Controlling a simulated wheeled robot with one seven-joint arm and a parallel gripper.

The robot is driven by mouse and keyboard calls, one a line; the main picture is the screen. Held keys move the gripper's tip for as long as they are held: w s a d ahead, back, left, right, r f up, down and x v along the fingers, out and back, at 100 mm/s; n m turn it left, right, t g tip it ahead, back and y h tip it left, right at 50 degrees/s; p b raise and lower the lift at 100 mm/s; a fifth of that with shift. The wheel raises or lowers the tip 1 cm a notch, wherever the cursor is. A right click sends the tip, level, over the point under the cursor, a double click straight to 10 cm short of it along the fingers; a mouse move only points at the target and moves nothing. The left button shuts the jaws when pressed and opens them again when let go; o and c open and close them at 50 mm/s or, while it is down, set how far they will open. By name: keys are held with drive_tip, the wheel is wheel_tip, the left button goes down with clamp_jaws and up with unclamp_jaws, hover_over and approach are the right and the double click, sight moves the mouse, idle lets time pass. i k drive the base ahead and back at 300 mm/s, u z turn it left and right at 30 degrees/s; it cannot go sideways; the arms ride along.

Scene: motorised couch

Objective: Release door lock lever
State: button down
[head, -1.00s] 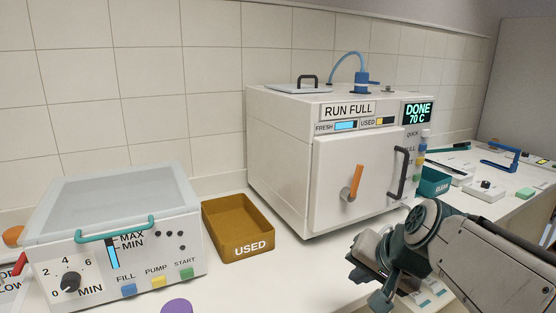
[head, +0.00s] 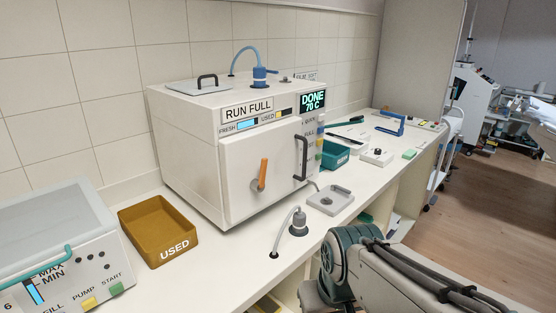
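The machine's screen (head: 313,101) reads DONE 70 C. My arm shows at the lower right, in front of the counter and apart from the lever. My gripper's fingertips are not visible; they are below the frame or hidden by the arm.
A brown USED tray (head: 158,232) sits left of the machine. A lidded bath with buttons (head: 60,245) is at far left. A tap-like fitting (head: 298,222) and a grey plate with a handle (head: 331,200) stand on the counter before the machine. A teal bin (head: 334,154) is right of it.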

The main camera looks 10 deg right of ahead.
sight(258, 185)
drive_tip(key=z, duration=0.25)
drive_tip(key=k, duration=0.4)
drive_tip(key=z, duration=0.75)
drive_tip(key=i, duration=0.7)
drive_tip(key=u, duration=0.8)
drive_tip(key=i, duration=0.6)
drive_tip(key=u, duration=0.75)
